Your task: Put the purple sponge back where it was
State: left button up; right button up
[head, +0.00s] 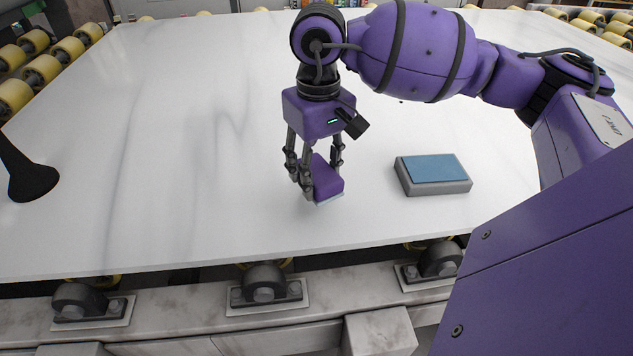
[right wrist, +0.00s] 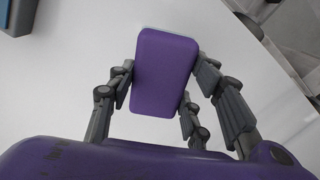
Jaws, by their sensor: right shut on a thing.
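The purple sponge (head: 328,178) is between the fingers of my right gripper (head: 318,174), over the front middle of the white stone slab (head: 230,150). My right gripper is shut on it. In the right wrist view the sponge (right wrist: 165,72) shows its flat purple top, with the fingers of the right gripper (right wrist: 163,88) on both sides. A pale bluish lower edge of the sponge shows in the head view. I cannot tell whether it touches the slab. My left gripper is not in view.
A grey block with a blue top (head: 433,172) lies on the slab to the right of the sponge. A black flared object (head: 30,178) shows at the left edge. The slab's front edge is close, with roller brackets (head: 265,288) below. Open slab lies left and behind.

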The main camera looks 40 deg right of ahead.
aim_at(317, 168)
jog(key=shift+w+d+f, duration=0.1)
jog(key=shift+w+f, duration=0.05)
jog(key=shift+f, duration=0.85)
jog(key=shift+w+f, duration=0.15)
jog(key=shift+f, duration=0.8)
jog(key=shift+f, duration=0.2)
jog(key=o, duration=0.9)
jog(key=shift+r, duration=0.1)
jog(key=shift+o, duration=0.2)
jog(key=shift+r, duration=0.1)
notch_tip(317, 168, up, 12)
jog(key=shift+r+p, duration=0.1)
jog(key=shift+p, duration=0.25)
